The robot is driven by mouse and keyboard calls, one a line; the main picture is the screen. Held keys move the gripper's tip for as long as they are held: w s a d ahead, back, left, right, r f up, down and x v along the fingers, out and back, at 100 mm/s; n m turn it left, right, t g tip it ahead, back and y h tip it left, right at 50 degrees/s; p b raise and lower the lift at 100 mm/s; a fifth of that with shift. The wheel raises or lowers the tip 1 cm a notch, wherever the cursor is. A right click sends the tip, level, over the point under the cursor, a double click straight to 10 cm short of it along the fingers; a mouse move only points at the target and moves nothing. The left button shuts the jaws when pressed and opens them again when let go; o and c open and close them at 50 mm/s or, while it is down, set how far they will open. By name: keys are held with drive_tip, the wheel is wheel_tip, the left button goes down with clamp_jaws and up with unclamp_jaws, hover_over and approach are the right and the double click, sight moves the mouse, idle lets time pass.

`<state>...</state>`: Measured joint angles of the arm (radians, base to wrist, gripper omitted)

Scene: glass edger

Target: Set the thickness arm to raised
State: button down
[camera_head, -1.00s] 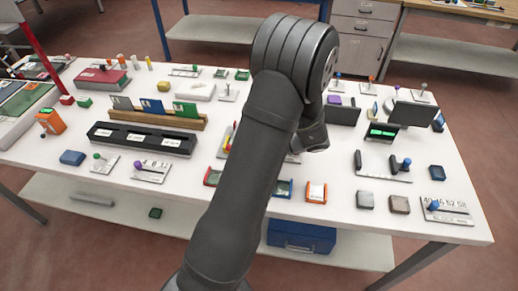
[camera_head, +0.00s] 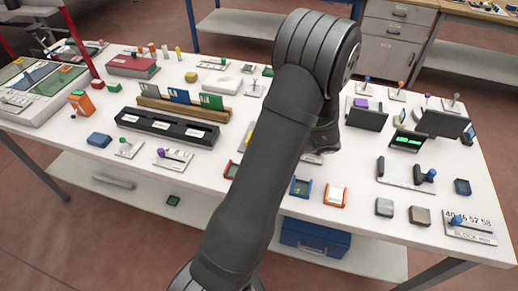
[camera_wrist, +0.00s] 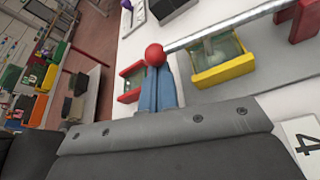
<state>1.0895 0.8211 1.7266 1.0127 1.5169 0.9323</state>
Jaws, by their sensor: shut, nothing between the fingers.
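In the wrist view a metal rod (camera_wrist: 225,30) ends in a red ball knob (camera_wrist: 155,54); this looks like the thickness arm, though no label shows on it. The rod runs from the knob up to the right, out of the picture. My gripper (camera_wrist: 156,75) has its blue fingers shut and empty. Their tips are right at the knob, overlapping its lower edge in the picture; I cannot tell whether they touch it. In the head view my own arm hides the gripper tips and most of this spot.
Blue (camera_head: 301,187) and orange (camera_head: 335,194) trays lie near the table's front edge. Dark screens (camera_head: 367,117) stand right of my arm, and a black slotted rack (camera_head: 166,128) stands left.

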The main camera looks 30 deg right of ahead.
drive_tip(key=shift+r, duration=0.15)
drive_tip(key=shift+w+d+r+m+g+y, duration=0.15)
drive_tip(key=shift+r+m+g+y, duration=0.2)
drive_tip(key=shift+r+m, duration=0.45)
drive_tip(key=r, duration=0.2)
drive_tip(key=w+d+r, duration=0.1)
drive_tip(key=r, duration=0.2)
drive_tip(key=shift+w+d+r, duration=0.4)
drive_tip(key=w+d+r, duration=0.4)
drive_tip(key=w+d, duration=0.2)
drive_tip(key=shift+r, duration=0.3)
drive_tip(key=v, duration=1.2)
drive_tip(key=shift+w+d+f, duration=0.1)
drive_tip(key=shift+f, duration=0.05)
